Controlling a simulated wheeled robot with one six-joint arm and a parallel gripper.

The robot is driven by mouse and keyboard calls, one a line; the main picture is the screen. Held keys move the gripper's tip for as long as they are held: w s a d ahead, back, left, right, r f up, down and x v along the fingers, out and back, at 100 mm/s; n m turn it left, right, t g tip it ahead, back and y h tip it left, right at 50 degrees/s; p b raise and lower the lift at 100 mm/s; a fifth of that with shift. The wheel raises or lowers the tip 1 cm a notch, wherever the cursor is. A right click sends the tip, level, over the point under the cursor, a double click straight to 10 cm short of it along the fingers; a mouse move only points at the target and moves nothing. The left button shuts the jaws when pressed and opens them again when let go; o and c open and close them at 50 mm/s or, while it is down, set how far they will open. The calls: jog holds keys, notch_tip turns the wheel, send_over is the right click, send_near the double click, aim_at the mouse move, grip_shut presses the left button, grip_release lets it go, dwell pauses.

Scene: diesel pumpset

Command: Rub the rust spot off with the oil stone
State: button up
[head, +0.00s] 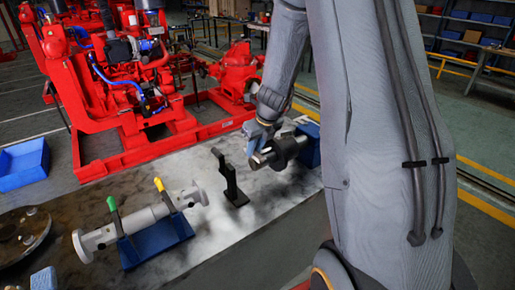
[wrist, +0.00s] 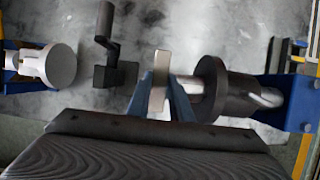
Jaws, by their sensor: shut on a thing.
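My gripper (wrist: 160,98) has blue fingers closed on a flat, pale grey bar, the oil stone (wrist: 159,72), which stands up between them. In the head view my gripper (head: 262,135) is over the left end of a steel shaft (head: 263,157). In the wrist view the shaft (wrist: 190,84) runs right from behind the stone into a dark round collar (wrist: 220,90). I cannot tell whether stone and shaft touch. The collar also shows in the head view (head: 290,150). No rust spot can be made out; the fingers and stone hide part of the shaft.
A blue support (head: 308,146) carries the shaft's right end. A black upright stand (head: 232,180) is close on the left. A flanged pipe (head: 140,226) with green and yellow handles rests on a blue block (head: 155,243). The red pumpset (head: 120,85) is behind the bench.

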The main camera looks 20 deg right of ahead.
jog(key=shift+s+d+f+b, duration=0.15)
jog(key=shift+s+b, duration=0.2)
jog(key=shift+s, duration=0.2)
jog(key=shift+s+d+r+b, duration=0.1)
jog(key=shift+s+b, duration=0.2)
jog(key=shift+s, duration=0.25)
jog(key=shift+w+a+p, duration=0.2)
jog(key=shift+w+p, duration=0.6)
jog(key=shift+w, duration=0.05)
jog(key=shift+w+f, duration=0.15)
jog(key=shift+w, duration=0.15)
jog(key=shift+s+d+f+b, duration=0.15)
jog(key=shift+s+b, duration=0.4)
jog(key=shift+s, duration=0.7)
jog(key=shift+r+p, duration=0.9)
jog(key=shift+r, duration=0.55)
jog(key=shift+w+r, duration=0.1)
jog(key=shift+r, duration=2)
